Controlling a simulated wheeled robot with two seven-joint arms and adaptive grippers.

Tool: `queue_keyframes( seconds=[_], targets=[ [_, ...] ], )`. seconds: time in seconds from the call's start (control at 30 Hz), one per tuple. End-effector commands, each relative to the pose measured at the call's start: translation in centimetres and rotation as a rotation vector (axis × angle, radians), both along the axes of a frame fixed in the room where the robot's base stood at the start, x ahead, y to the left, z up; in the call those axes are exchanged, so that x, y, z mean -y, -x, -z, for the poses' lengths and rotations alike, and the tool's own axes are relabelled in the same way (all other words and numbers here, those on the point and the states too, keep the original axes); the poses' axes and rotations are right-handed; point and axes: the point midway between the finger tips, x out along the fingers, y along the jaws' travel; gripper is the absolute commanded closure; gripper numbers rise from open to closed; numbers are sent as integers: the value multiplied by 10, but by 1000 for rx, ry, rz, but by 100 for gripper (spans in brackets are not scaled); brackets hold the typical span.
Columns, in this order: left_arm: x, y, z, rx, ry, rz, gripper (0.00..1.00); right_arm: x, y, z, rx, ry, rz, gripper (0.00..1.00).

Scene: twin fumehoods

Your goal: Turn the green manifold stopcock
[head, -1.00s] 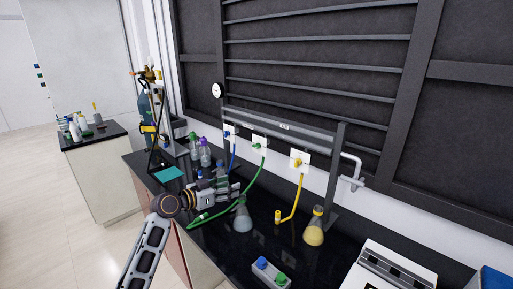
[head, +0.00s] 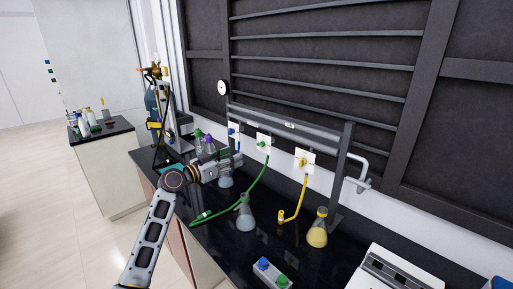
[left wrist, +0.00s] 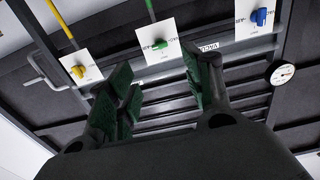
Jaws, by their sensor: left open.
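The green stopcock (head: 263,143) sits on a white plate on the manifold, with a green hose (head: 257,180) hanging from it. In the left wrist view the green stopcock (left wrist: 160,46) shows beyond the gap between my fingers. My left gripper (head: 240,159) is open and empty, a little left of and below the green stopcock in the head view, apparently apart from it. Its green-padded fingers (left wrist: 162,80) are spread in the left wrist view. My right gripper is in neither view.
The blue stopcock (head: 233,129) and yellow stopcock (head: 302,163) flank the green one. Flasks with grey (head: 245,216) and yellow (head: 317,232) contents stand on the black bench below. A small rack with blue and green caps (head: 272,277) stands at the front. A gauge (head: 223,88) is up left.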

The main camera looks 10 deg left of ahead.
Motion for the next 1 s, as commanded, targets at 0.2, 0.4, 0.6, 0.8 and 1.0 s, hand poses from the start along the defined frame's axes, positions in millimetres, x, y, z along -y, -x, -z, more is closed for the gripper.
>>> queue_keyframes(
  seconds=[0.2,0.4,0.6,0.8,1.0],
  targets=[
    [11,-16,-2,-1,3,1,49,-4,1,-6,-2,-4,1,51],
    [23,-34,-2,0,2,1,49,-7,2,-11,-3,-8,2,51],
    [34,-51,-2,0,4,1,49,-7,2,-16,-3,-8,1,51],
    [46,-67,-2,-1,2,1,49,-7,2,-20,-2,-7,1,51],
    [56,-83,-2,-1,3,1,49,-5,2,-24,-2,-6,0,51]
  ],
)
